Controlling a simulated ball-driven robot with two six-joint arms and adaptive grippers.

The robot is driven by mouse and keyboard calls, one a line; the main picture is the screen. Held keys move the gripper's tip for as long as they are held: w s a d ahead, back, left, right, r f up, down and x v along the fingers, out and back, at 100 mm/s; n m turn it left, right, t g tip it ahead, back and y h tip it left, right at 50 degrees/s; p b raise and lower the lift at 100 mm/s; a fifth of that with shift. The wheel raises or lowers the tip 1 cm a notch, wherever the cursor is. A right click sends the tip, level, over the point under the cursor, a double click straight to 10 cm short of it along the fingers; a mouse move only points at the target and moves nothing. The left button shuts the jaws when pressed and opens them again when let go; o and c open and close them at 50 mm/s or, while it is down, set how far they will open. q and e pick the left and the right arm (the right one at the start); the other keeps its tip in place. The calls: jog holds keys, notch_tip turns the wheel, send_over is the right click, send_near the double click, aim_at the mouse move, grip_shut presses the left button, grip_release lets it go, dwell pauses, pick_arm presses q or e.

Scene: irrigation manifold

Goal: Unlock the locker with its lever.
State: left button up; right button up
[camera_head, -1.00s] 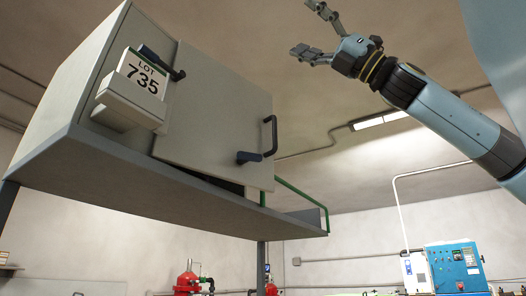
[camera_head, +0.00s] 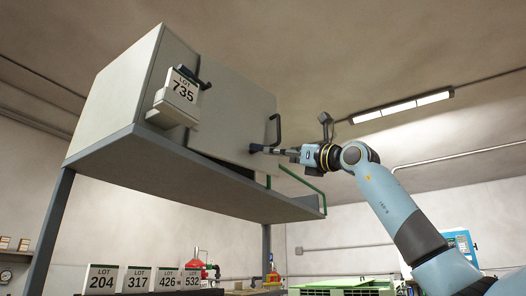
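The grey locker (camera_head: 135,85) stands on a raised shelf, with its wide front door (camera_head: 228,105) facing right. A dark lever (camera_head: 256,148) sits low near the door's right edge, below a black pull handle (camera_head: 276,130). Another dark lever (camera_head: 195,78) is at the upper left, by a LOT 735 sign (camera_head: 181,88). My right gripper (camera_head: 277,151) is at the low lever, its fingertips at or very near the lever's end. The fingers look close together, but I cannot tell whether they grip it. My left gripper is out of view.
The grey shelf (camera_head: 190,178) has posts and a green rail (camera_head: 300,180) at its right end. Several LOT signs (camera_head: 103,279) stand low at the left. A blue cabinet (camera_head: 460,243) is behind my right arm. A lamp (camera_head: 403,106) is overhead.

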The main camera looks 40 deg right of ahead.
aim_at(262, 148)
jog(key=shift+w+a+r+p, duration=0.3)
jog(key=shift+w+r+p, duration=0.15)
jog(key=shift+w+r, duration=0.2)
jog(key=shift+w+a+r+p, duration=0.25)
jog(key=shift+w+r+p, duration=0.15)
jog(key=shift+w+r, duration=0.15)
jog(key=x, duration=0.1)
jog(key=p+x, duration=0.1)
jog(key=x, duration=0.1)
jog(key=p+x, duration=0.1)
jog(key=x, duration=0.1)
jog(key=shift+w+a+f, duration=0.1)
jog(key=shift+w+f, duration=0.05)
jog(key=shift+w, duration=0.2)
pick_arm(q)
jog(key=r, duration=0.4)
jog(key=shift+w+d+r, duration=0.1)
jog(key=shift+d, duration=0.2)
pick_arm(e)
jog(key=shift+w+a, duration=0.15)
jog(key=shift+w, duration=0.05)
jog(key=shift+c, duration=0.4)
jog(key=c, duration=1.1)
